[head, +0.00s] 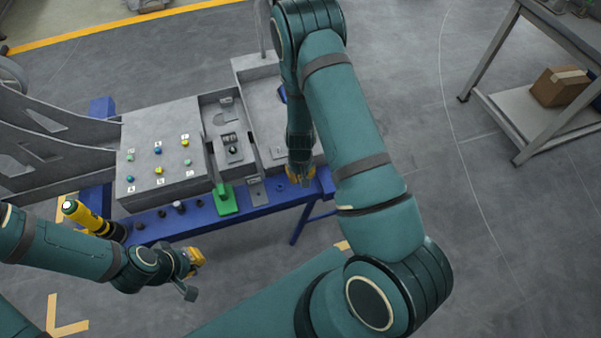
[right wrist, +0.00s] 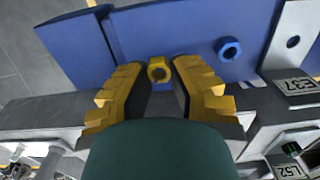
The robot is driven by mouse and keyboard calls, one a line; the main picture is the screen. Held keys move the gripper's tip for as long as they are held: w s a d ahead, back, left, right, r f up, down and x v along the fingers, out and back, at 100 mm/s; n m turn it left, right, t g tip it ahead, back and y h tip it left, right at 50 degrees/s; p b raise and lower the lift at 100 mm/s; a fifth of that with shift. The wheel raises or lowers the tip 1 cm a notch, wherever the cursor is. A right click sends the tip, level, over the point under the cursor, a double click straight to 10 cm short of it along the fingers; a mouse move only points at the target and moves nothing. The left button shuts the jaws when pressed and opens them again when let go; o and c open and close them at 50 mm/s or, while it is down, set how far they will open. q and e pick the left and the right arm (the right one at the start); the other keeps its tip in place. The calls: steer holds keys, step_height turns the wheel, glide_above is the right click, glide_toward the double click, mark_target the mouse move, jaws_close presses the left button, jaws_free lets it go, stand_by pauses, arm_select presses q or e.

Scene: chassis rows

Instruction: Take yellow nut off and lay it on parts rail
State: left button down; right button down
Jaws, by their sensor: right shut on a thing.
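A yellow nut (right wrist: 159,70) sits between the fingertips of my right gripper (right wrist: 160,82) in the right wrist view. The gripper is shut on it, in front of the blue parts rail (right wrist: 170,35). I cannot tell whether the nut touches the rail. In the head view my right gripper (head: 300,174) is over the right part of the blue rail (head: 262,196), and the nut is hidden there. My left gripper (head: 192,264) is in front of the rail at the lower left; its opening is unclear.
A blue nut (right wrist: 228,49) lies on the rail, right of the gripper. Several coloured nuts sit on the grey chassis panel (head: 140,140). A green piece (head: 224,200), dark knobs (head: 179,207) and a yellow-black tool (head: 86,217) are along the rail.

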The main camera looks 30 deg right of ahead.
steer(key=shift+f, duration=0.45)
steer(key=shift+f+b, duration=0.55)
steer(key=shift+b, duration=0.05)
steer(key=c, duration=0.9)
jaws_free()
steer(key=shift+o, duration=0.2)
steer(key=shift+r, duration=0.1)
step_height(320, 180, up, 12)
